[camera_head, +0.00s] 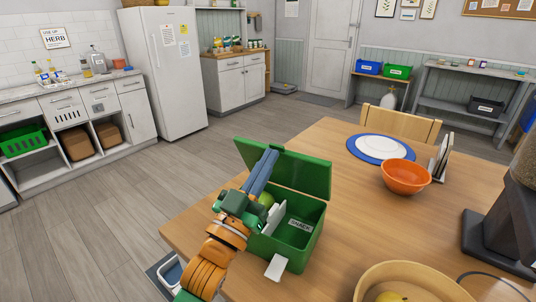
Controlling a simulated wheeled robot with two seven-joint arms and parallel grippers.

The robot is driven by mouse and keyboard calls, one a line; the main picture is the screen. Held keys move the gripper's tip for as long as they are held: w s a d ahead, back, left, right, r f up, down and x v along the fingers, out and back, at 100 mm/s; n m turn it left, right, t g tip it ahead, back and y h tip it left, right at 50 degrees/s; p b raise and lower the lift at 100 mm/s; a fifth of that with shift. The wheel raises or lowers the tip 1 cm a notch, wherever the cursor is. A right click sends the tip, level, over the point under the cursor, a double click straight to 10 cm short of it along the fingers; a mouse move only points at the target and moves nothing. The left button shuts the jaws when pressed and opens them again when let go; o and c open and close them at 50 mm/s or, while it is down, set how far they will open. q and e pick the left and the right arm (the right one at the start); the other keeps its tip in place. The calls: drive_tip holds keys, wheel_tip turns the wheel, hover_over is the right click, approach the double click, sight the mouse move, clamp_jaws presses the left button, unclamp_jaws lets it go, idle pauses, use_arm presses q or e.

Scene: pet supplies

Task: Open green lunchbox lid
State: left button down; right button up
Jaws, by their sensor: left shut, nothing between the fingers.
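The green lunchbox (292,250) stands at the left part of the wooden table. Its lid (300,175) is raised, tilted up at the box's far side, so the inside shows. Inside are a white divider, a label reading like "SNACK" (300,225) and a round yellow-green item (267,199). A white tab (275,268) sticks out at the front. My left gripper (268,156) is shut and empty, its blue-grey fingers pointing up in front of the lid's left part; whether they touch it I cannot tell. My right gripper is not in view.
An orange bowl (405,177) and a white plate on a blue one (352,146) stand behind right. A wooden bowl (372,279) with yellow fruit is at the front, a dark appliance (490,230) at right. The table right of the box is clear.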

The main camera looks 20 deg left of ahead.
use_arm(q)
drive_tip(key=shift+w+d, duration=0.1)
drive_tip(key=shift+w, duration=0.25)
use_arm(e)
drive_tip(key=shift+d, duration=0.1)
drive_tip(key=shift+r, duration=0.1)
use_arm(q)
drive_tip(key=shift+r, duration=0.2)
drive_tip(key=shift+g, duration=0.7)
drive_tip(key=p+x, duration=0.6)
drive_tip(key=shift+w+r, duration=0.15)
drive_tip(key=shift+r, duration=0.15)
drive_tip(key=shift+w+d+r+p, duration=0.15)
drive_tip(key=shift+w+p, duration=0.25)
drive_tip(key=shift+w, duration=0.25)
drive_tip(key=shift+w+d, duration=0.15)
drive_tip(key=shift+w, duration=0.75)
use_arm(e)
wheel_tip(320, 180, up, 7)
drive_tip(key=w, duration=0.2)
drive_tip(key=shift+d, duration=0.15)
use_arm(q)
drive_tip(key=shift+s, duration=0.1)
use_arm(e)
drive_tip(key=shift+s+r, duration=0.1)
